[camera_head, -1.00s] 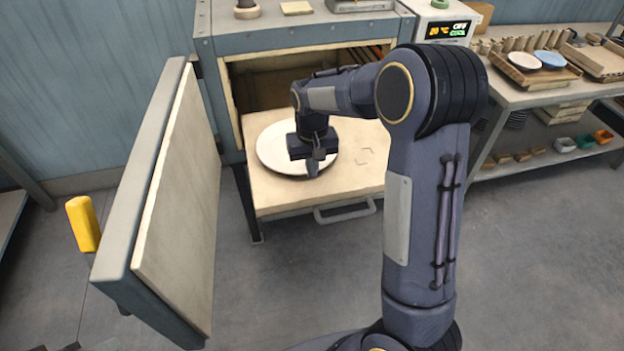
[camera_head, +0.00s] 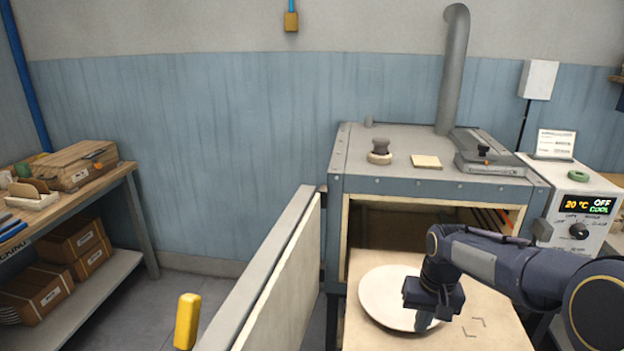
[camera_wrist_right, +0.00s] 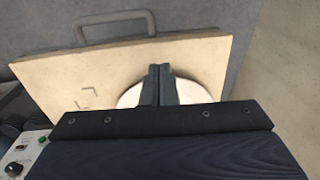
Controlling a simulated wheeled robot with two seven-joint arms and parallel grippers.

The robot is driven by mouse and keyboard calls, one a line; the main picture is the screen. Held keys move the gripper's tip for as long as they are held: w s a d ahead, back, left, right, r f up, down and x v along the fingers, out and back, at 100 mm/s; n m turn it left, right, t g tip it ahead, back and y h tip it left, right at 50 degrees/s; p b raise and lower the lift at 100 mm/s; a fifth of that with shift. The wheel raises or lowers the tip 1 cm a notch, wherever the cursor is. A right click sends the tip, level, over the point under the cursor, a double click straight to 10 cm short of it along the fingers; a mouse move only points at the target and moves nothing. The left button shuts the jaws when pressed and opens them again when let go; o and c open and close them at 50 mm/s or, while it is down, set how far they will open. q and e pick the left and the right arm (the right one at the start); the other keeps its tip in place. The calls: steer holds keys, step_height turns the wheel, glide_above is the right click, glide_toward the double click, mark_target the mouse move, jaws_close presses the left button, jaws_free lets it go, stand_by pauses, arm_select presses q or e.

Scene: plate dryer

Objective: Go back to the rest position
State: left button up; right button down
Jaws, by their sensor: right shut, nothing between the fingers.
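My right gripper (camera_head: 424,319) is shut and empty, above the pulled-out shelf of the plate dryer. It shows in the right wrist view (camera_wrist_right: 160,72) with its two fingers together. A round white plate (camera_head: 385,299) lies flat on the beige shelf (camera_head: 470,335), below and partly behind the gripper. The plate also shows in the right wrist view (camera_wrist_right: 195,92), partly hidden by the fingers. My left gripper is not in view.
The dryer's open door (camera_head: 285,285) stands to the left of the shelf. A yellow handle (camera_head: 187,321) shows left of the door. The control box (camera_head: 585,215) reads 20 °C, OFF, COOL. A workbench (camera_head: 75,185) with boxes stands at the far left.

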steer(key=s+a+r+t+y, duration=0.1)
steer(key=s+a+r+t, duration=0.1)
steer(key=s, duration=1)
steer(key=s+a+r+n+t+y, duration=0.1)
steer(key=s+a+r+t+y, duration=0.1)
steer(key=s, duration=1)
steer(key=shift+a+r+t, duration=0.15)
steer(key=shift+a+t, duration=0.45)
steer(key=shift+a, duration=0.6)
steer(key=shift+s+r, duration=0.1)
